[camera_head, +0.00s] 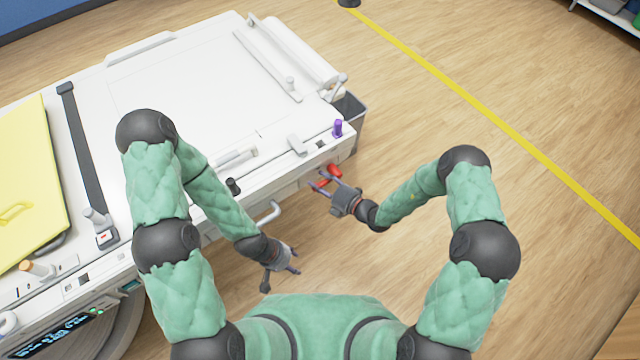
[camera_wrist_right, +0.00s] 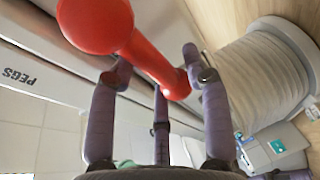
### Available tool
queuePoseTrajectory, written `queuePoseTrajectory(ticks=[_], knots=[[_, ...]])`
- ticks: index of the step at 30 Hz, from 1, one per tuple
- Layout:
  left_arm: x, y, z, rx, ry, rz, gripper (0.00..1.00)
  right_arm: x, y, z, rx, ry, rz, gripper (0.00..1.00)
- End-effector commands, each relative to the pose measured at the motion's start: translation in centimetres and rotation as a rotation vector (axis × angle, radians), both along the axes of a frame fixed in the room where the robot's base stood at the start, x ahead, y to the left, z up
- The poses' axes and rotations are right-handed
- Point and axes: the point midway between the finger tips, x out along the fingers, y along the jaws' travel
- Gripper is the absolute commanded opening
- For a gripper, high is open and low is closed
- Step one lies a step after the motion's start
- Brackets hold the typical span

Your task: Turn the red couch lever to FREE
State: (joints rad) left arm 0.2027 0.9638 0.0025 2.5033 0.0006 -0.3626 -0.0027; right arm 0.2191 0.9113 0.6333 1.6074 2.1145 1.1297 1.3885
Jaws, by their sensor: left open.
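The red couch lever (camera_head: 334,171) sticks out from the front side of the white couch, near its right corner. My right gripper (camera_head: 321,181) is at the lever, with its fingers spread. In the right wrist view the lever's round red knob (camera_wrist_right: 95,22) is at the upper left, and its shaft (camera_wrist_right: 150,62) runs down between the purple fingertips (camera_wrist_right: 155,75). The fingers are apart and do not clearly grip it. My left gripper (camera_head: 294,263) is open and empty, low in front of the couch. No FREE marking is readable.
The white couch (camera_head: 180,85) fills the left and middle. A curved handle (camera_head: 266,214) projects from its front. A purple peg (camera_head: 337,128) and a black knob (camera_head: 233,186) stand along its edge. A yellow panel (camera_head: 30,170) lies at left. Wooden floor (camera_head: 480,120) is clear at right.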

Motion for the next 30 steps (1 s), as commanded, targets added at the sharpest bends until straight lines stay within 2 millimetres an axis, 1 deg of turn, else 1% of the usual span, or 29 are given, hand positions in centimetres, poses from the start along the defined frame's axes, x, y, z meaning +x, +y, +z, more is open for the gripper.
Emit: queuePoseTrajectory(ticks=[8, 13, 17, 24, 30], knots=[[0.0, 0.0, 0.0, 0.0, 0.0, 0.0, 0.51, -0.2, 0.1, -0.1, 0.0, 0.002, 0.003, 0.52], [0.0, 0.0, 0.0, 0.0, 0.0, 0.0, 0.51, -0.8, -0.8, 0.1, 0.0, 0.003, 0.001, 0.52], [0.0, 0.0, 0.0, 0.0, 0.0, 0.0, 0.51, -2.1, -2.4, 0.5, 0.0, 0.003, -0.001, 0.52], [0.0, 0.0, 0.0, 0.0, 0.0, 0.0, 0.51, -5.0, -6.2, 1.4, 0.0, 0.003, -0.003, 0.52], [0.0, 0.0, 0.0, 0.0, 0.0, 0.0, 0.51, -6.8, -8.3, 1.9, 0.0, 0.003, -0.001, 0.52]])
